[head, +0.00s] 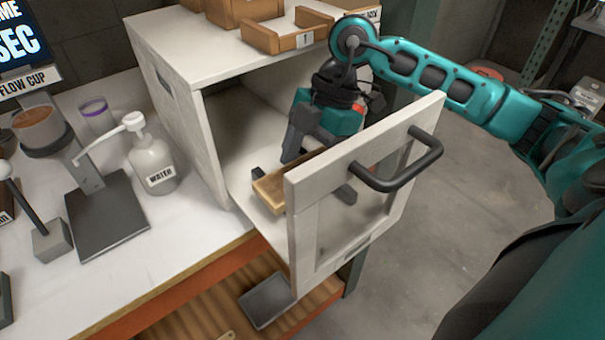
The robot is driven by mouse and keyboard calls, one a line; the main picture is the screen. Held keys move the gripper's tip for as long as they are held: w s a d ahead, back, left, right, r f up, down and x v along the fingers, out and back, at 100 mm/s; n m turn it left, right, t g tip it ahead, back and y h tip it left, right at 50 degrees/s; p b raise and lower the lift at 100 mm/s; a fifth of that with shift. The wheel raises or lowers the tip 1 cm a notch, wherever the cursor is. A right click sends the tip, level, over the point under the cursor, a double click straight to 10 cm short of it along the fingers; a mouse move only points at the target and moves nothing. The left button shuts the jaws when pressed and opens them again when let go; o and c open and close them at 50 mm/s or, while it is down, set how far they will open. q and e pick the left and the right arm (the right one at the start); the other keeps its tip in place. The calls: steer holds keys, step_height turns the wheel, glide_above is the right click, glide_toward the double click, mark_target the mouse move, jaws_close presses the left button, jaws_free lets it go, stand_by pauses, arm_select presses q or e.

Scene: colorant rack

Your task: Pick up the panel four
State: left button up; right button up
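My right gripper (303,178) reaches into the open white cabinet (182,112) from above, behind its door. Its dark fingers look spread wide apart. A tan wooden panel (268,192) lies low in the cabinet opening, below the gripper and between the finger ends. The door (300,215) hides part of it, and no number shows on it, so I cannot tell if it is panel four. Another wooden panel piece (280,36), with a label that seems to read 1, sits on the cabinet top. My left gripper is not in view.
The open door with a black handle (395,180) juts toward the front right. A water pump bottle (152,160), a dark stand (105,215) and a flow cup (40,128) stand on the white bench at left. A grey tray (268,300) sits on the lower shelf.

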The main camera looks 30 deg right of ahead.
steer(key=c, duration=0.7)
